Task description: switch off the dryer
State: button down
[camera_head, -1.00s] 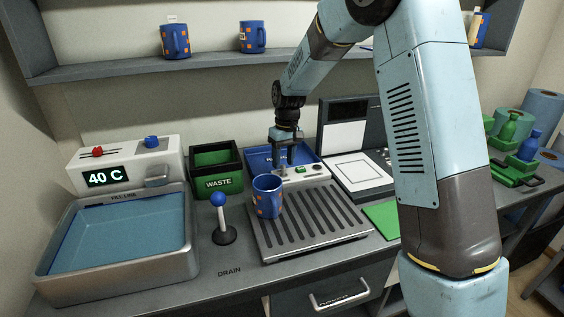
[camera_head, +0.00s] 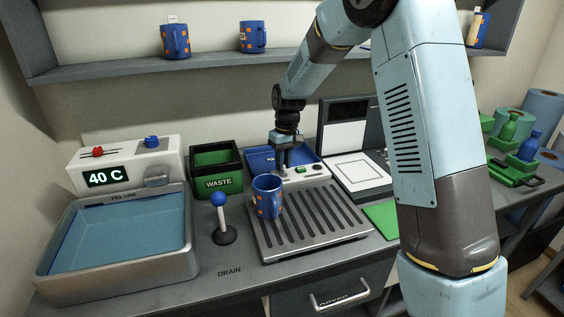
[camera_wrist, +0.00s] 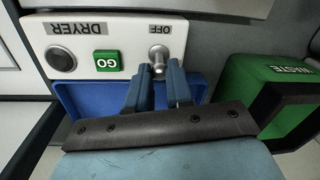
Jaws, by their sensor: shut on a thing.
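The dryer is a ribbed grey tray (camera_head: 325,225) with a white control panel (camera_head: 318,168) at its back. The fingers partly hide the lever. In the head view my gripper (camera_head: 282,172) is at the panel's left end. A blue mug (camera_head: 268,197) with orange squares stands on the tray.
A green waste bin (camera_head: 216,168) stands left of my gripper. A blue bin (camera_head: 262,157) lies just behind the panel. A blue-knobbed lever (camera_head: 219,200) and a water basin (camera_head: 185,265) are further left. Mugs stand on the shelf above.

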aim_at(284, 172)
jog(key=shift+a, duration=0.3)
jog(key=shift+s+d, duration=0.1)
jog(key=shift+d, duration=0.1)
jog(key=shift+t, duration=0.3)
jog(key=shift+s+d+t+y, duration=0.25)
jog(key=shift+s+t+y, duration=0.25)
jog(key=shift+t, duration=0.5)
jog(key=shift+s+d+f+t+y, duration=0.2)
jog(key=shift+s+t, duration=0.3)
jog(key=shift+t, duration=0.55)
jog(key=shift+s+d+f+t+y, duration=0.1)
jog(key=shift+s+t+y, duration=0.3)
jog(key=shift+t, duration=0.65)
jog(key=shift+s, duration=0.15)
jog(key=c, duration=1)
grip_release()
jog(key=shift+r, duration=0.1)
